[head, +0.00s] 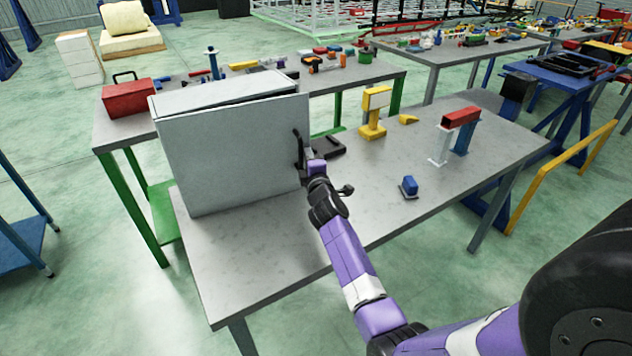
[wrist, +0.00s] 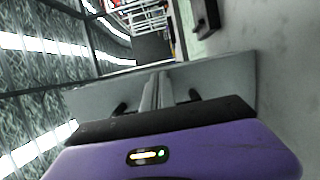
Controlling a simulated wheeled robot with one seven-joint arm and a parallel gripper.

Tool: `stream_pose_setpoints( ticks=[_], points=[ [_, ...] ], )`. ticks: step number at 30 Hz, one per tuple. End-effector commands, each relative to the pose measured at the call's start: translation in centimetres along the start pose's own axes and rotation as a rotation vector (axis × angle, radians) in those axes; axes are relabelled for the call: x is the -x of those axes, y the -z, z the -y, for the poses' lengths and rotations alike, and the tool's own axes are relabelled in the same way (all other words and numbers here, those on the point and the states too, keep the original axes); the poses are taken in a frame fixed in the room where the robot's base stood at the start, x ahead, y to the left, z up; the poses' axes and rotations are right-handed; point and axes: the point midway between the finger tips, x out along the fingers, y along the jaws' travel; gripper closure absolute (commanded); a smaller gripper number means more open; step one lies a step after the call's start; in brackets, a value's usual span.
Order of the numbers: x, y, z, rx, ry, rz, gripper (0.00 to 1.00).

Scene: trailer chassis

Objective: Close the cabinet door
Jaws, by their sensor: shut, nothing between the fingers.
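A light grey cabinet (head: 205,94) stands on the near grey table. Its flat door (head: 235,155) faces me, and a dark gap shows along the top edge between door and cabinet body, so the door stands ajar. A black handle (head: 297,148) is at the door's right edge. My gripper (head: 307,158) is at that right edge, close by the handle; contact cannot be told. In the wrist view my gripper's fingers (wrist: 158,90) are together and empty, in front of a grey panel (wrist: 228,82) that looks like the door. The cabinet's inside is hidden.
On the same table (head: 270,245) are a yellow stand (head: 374,115), a small blue block (head: 409,186) and a red block (head: 461,117) on supports. A red toolbox (head: 129,98) is on the table behind. The table's front part is clear.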

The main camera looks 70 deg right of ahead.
Motion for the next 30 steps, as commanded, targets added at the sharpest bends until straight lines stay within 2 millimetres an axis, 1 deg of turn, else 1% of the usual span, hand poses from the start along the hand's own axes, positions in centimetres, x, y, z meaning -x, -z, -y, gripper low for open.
stream_pose_setpoints(
  ticks=[1, 6, 9, 12, 16, 30],
  points=[
    [-1.3, 0.1, 0.1, -0.002, -0.002, 0.001, 1.00],
    [-4.4, 0.7, 0.3, -0.001, -0.002, 0.001, 1.00],
    [-5.6, 1.0, 0.2, 0.000, -0.001, 0.000, 1.00],
    [-6.2, 1.2, 0.0, 0.000, -0.001, 0.000, 1.00],
    [-6.5, 1.3, -0.2, 0.001, -0.001, 0.000, 1.00],
    [-6.2, 1.5, -0.1, 0.002, 0.002, -0.001, 1.00]
  ],
)
